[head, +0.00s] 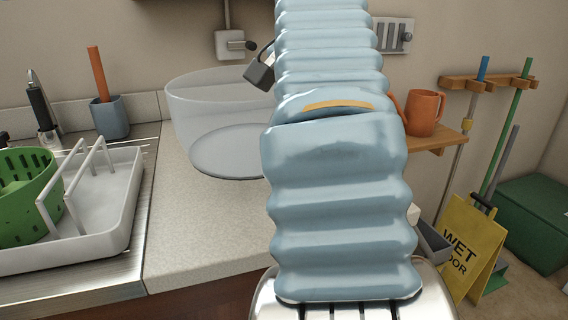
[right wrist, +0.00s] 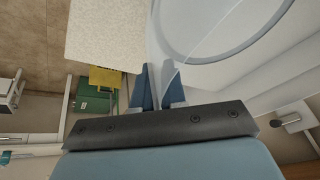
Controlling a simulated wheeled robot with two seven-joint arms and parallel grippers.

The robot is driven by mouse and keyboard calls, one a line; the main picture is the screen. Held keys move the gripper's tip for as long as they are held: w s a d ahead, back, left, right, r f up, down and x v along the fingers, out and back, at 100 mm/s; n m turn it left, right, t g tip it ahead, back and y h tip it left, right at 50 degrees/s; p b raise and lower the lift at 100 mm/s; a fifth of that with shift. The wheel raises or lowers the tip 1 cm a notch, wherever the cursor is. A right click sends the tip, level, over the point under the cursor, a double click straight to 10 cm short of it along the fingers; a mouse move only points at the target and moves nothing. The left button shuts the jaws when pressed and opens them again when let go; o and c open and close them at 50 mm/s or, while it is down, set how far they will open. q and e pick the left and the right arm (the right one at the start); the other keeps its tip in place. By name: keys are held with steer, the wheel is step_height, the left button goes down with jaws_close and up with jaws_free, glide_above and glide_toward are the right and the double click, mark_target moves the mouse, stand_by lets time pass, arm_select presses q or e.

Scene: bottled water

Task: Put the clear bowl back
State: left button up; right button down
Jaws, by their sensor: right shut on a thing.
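The clear bowl (head: 190,115) is a large, see-through bowl, upright over the back of the light counter. I cannot tell whether its base touches the counter. My right gripper (head: 262,72) is at the right side of its rim, partly hidden behind my blue-grey arm. In the right wrist view my right gripper (right wrist: 157,88) has its two blue fingers on either side of the bowl's thin wall (right wrist: 168,45), shut on it. The right part of the bowl is hidden by my arm in the head view. My left gripper is not in view.
A white dish rack (head: 105,200) with a green colander (head: 25,195) stands on the left. A blue-grey cup (head: 110,118) stands behind it. The counter (head: 200,225) in front of the bowl is clear. An orange mug (head: 424,110) sits on a wooden shelf at the right.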

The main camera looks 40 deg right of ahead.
mark_target(256, 115)
steer(key=shift+f, duration=3.5)
steer(key=c, duration=1.2)
jaws_free()
steer(key=shift+f, duration=0.1)
steer(key=shift+v, duration=6.8)
steer(key=shift+s, duration=0.15)
